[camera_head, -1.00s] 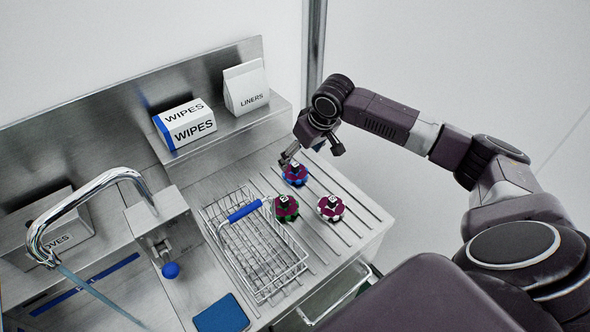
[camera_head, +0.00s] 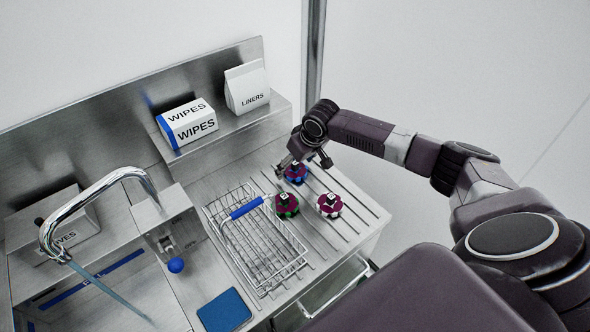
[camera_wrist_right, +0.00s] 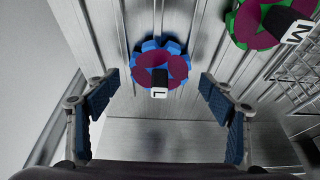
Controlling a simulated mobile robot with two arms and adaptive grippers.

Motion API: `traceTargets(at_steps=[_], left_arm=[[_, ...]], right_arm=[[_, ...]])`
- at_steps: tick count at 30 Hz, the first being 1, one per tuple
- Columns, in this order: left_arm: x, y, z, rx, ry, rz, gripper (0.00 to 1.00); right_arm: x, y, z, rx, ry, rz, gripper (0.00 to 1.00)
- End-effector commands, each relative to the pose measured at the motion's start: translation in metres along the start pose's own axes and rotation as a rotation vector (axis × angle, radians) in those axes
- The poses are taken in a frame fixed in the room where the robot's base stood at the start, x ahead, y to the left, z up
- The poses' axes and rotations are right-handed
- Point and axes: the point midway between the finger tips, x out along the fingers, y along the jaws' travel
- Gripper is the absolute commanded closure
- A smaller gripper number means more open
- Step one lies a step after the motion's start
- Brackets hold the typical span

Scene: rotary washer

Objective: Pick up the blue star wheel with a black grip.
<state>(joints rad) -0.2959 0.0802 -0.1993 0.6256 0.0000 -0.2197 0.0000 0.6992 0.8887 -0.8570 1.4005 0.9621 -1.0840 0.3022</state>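The blue star wheel (camera_head: 296,174) stands on the grooved steel drainboard, at the back of a group of three wheels. In the right wrist view the blue wheel (camera_wrist_right: 147,49) has a purple top and a black grip with a white end marked L. My right gripper (camera_wrist_right: 160,84) is open, its two blue-padded fingers apart on either side of the picture below the wheel. The wheel lies ahead of the fingertips, not between them. In the head view my right gripper (camera_head: 285,169) is beside the blue wheel and partly hidden by its wrist. My left gripper is not in view.
A green wheel (camera_head: 287,206) marked M and a white wheel (camera_head: 330,205) stand close by. A wire basket (camera_head: 262,249) with a blue handle is left of them. A raised shelf behind holds a wipes box (camera_head: 187,123) and a liners box (camera_head: 246,87).

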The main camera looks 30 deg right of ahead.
Motion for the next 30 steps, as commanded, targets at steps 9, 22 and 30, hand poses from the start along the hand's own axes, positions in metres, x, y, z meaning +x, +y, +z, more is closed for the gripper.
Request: traceTargets(at_steps=[9, 22, 30], left_arm=[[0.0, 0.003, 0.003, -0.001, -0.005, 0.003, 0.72], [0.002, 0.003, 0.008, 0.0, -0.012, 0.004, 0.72], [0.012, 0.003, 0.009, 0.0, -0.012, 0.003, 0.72]], right_arm=[[0.0, 0.0, 0.0, 0.0, 0.0, 0.0, 0.63], [-0.006, 0.001, -0.003, 0.001, 0.001, 0.001, 0.67], [-0.047, 0.001, -0.021, 0.0, 0.006, 0.0, 0.67]])
